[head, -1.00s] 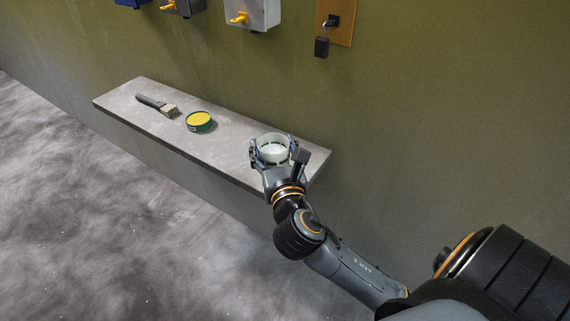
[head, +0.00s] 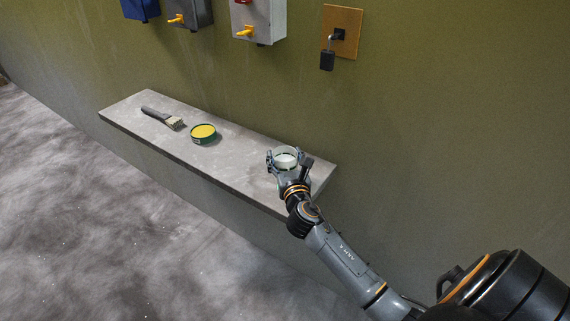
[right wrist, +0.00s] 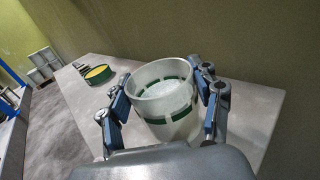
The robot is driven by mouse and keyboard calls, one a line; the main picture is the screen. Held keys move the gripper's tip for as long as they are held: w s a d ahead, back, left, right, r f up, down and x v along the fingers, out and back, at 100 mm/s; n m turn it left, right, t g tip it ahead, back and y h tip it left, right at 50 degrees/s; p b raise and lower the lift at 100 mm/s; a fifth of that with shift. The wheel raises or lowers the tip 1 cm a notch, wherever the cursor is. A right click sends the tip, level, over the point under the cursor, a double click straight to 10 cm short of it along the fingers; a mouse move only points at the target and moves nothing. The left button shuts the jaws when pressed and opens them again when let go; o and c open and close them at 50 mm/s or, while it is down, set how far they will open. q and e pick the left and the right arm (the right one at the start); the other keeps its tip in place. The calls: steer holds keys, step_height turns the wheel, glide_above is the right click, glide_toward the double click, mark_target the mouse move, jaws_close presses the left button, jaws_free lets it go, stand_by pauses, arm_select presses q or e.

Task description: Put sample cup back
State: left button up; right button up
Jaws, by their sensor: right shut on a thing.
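The sample cup (head: 285,154) is a pale, translucent, open-topped cup with green marks around its side. It is near the right end of the grey wall shelf (head: 240,158). My right gripper (head: 283,162) is shut on it, with a finger at each side. In the right wrist view the cup (right wrist: 165,98) stands about upright between the blue finger pads of the gripper (right wrist: 163,100). Whether its base touches the shelf is hidden. My left gripper is not in view.
A green tin with a yellow top (head: 204,132) and a brush (head: 164,118) lie on the shelf to the left. Boxes with yellow handles (head: 258,18) and a padlock on a wooden plate (head: 328,60) are on the wall above. The shelf between tin and cup is clear.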

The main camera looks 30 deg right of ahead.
steer(key=shift+f, duration=0.8)
steer(key=shift+f, duration=0.2)
steer(key=o, duration=1.3)
steer(key=shift+r, duration=0.2)
steer(key=b+v, duration=0.1)
steer(key=v, duration=1.1)
steer(key=shift+s, duration=0.1)
